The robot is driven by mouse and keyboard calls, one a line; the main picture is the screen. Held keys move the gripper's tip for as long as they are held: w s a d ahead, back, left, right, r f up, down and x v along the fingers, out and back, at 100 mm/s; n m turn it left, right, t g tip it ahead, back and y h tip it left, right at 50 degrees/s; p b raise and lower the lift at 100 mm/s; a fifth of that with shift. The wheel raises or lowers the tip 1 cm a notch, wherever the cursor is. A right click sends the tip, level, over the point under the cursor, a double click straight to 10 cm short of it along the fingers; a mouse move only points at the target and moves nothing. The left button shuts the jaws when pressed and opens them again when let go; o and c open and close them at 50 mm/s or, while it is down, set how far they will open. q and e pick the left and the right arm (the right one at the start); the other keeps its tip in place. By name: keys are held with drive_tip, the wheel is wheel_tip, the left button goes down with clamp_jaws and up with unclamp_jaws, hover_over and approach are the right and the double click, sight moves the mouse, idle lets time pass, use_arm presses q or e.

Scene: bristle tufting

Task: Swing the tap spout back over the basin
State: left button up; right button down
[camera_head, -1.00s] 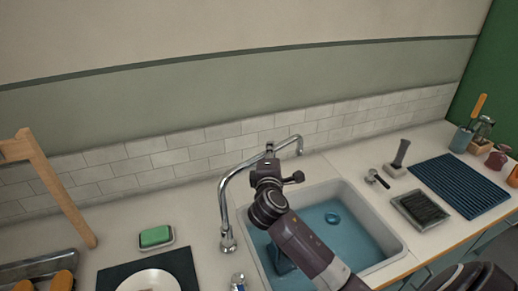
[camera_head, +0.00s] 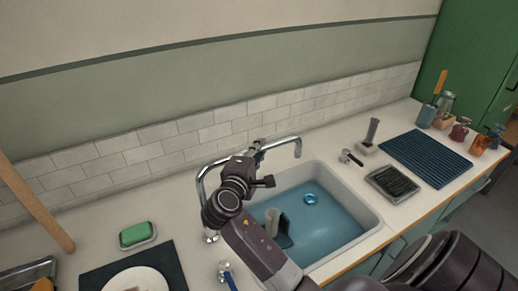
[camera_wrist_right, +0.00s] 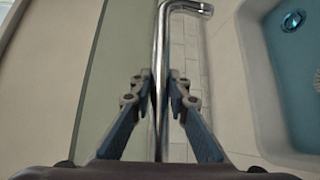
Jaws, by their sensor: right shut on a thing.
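The chrome tap spout (camera_head: 203,182) rises from its base at the left of the basin (camera_head: 371,216) and arches to the right. My left gripper is not in view.
The basin holds blue water, with a pale object (camera_head: 272,218) and a drain (camera_head: 311,198). A green sponge (camera_head: 137,233) lies left. A brush tray (camera_head: 393,182) and ribbed mat (camera_head: 432,157) lie right.

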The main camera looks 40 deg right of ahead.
drive_tip(key=shift+f, duration=0.25)
drive_tip(key=c, duration=2.1)
unclamp_jaws()
drive_tip(key=shift+s+a, duration=0.1)
drive_tip(key=shift+o, duration=1.3)
drive_tip(key=shift+r, duration=0.25)
drive_tip(key=shift+a, duration=0.1)
drive_tip(key=v, duration=1.2)
